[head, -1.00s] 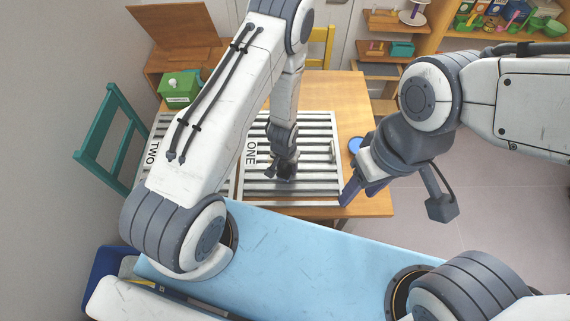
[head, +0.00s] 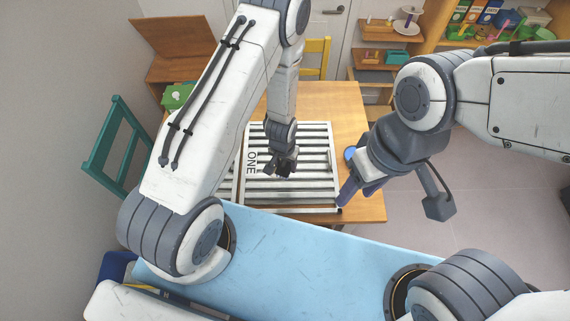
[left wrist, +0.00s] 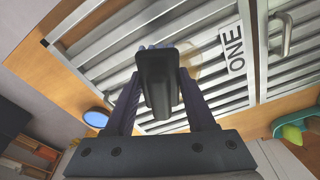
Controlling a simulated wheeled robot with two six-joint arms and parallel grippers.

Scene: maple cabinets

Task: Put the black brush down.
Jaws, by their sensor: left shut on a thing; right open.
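The black brush (left wrist: 158,82) is between the fingers of my left gripper (left wrist: 160,95) in the left wrist view, which is shut on it. In the head view my left gripper (head: 283,166) is over the slatted metal rack marked ONE (head: 315,187). The brush is small and dark there, and I cannot tell whether it touches the slats. My right gripper (head: 359,190) is open and empty near the rack's front right corner.
The rack lies on a wooden table (head: 347,103). A blue round thing (head: 350,154) is by its right side. A green box (head: 176,96), a teal chair (head: 115,150) and a yellow chair (head: 317,55) stand around. The rack's slats look clear.

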